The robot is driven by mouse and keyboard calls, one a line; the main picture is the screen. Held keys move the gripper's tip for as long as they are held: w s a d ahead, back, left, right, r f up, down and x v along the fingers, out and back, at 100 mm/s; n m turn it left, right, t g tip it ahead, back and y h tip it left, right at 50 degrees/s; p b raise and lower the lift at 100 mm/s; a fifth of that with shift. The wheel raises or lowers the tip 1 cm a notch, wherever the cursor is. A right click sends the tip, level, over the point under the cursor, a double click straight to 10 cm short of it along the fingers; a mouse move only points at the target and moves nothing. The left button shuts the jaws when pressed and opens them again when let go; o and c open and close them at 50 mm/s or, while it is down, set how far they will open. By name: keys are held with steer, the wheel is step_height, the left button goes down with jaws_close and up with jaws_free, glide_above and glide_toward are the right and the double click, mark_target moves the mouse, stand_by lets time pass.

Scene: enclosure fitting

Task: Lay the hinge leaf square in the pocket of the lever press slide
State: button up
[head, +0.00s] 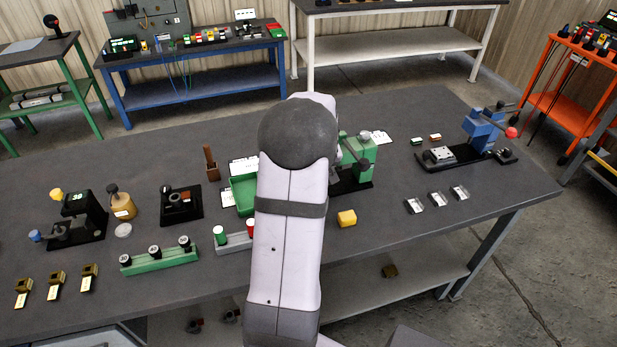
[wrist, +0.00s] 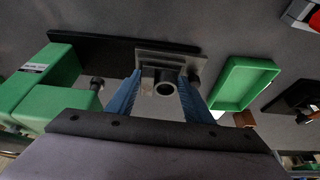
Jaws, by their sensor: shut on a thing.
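In the wrist view, the blue fingers of my gripper (wrist: 161,88) are shut on a small grey piece with a round, hollow end, which I take to be the hinge leaf (wrist: 165,88). It is over or against a flat grey plate, seemingly the press slide (wrist: 185,62), at the black base. I cannot tell whether the leaf touches the plate or sits square, and the pocket is hidden. The green lever press (wrist: 70,103) stands to the left. In the head view the press (head: 357,155) is partly behind my arm, which hides my gripper and the leaf.
A green tray (wrist: 272,66) lies right of the fingers in the wrist view. Several silver brackets (head: 437,199) and a blue press (head: 482,130) stand to the right. Bare table lies between.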

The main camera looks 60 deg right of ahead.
steer(key=shift+r, duration=0.15)
steer(key=o, duration=1.3)
steer(key=shift+a, duration=0.1)
steer(key=shift+r, duration=0.25)
steer(key=shift+s+b+v, duration=0.1)
steer(key=shift+b+v, duration=0.35)
steer(key=shift+v, duration=1.25)
steer(key=shift+s+b+v, duration=0.15)
steer(key=shift+b+v, duration=0.25)
steer(key=shift+v, duration=1.25)
